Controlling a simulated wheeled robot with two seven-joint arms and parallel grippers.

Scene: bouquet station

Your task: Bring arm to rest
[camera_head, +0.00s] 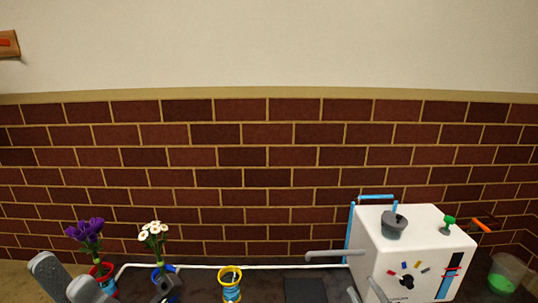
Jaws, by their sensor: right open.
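My left gripper (66,272) is in the lower left corner, seen as grey rounded parts cut off by the bottom edge. They are in front of a red pot with purple flowers (86,232); how far apart its jaws are is unclear. The arms behind both grippers are out of frame.
White flowers (153,232) stand in a blue pot, partly behind a dark grey part. The white machine (420,240) and a green-filled cup (505,273) are at right. A brick wall is behind.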

